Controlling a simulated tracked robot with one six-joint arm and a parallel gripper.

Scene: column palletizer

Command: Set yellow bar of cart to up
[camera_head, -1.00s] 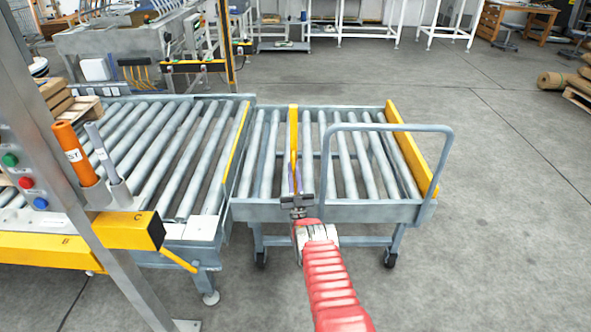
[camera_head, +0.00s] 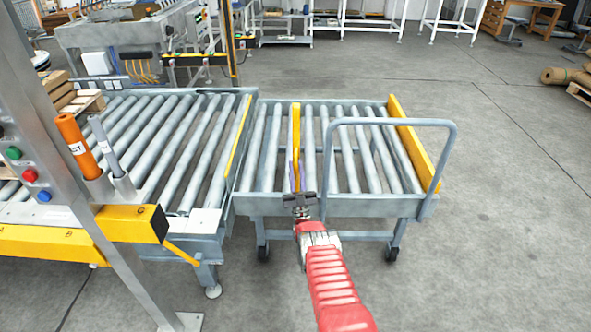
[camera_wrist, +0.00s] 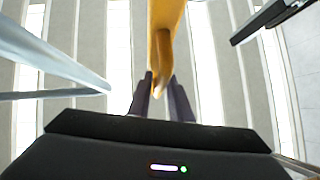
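The grey roller cart (camera_head: 335,206) stands at the right end of the fixed conveyor. A narrow yellow bar (camera_head: 296,130) runs along the rollers in the left half of its bed. Another yellow bar (camera_head: 416,143) stands along the cart's right end. My gripper (camera_head: 296,176) is at the near end of the narrow bar, above the cart's near edge. In the wrist view the narrow yellow bar (camera_wrist: 163,40) reaches down between the two dark fingers of my gripper (camera_wrist: 161,92). The gap beside the bar is small; I cannot tell whether the fingers press on it.
The cart's grey push handle (camera_head: 395,124) rises right of my gripper. The fixed roller conveyor (camera_head: 175,140) is at the left, with a post, buttons and yellow-black beam (camera_head: 130,225) in front. The floor right of the cart is open.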

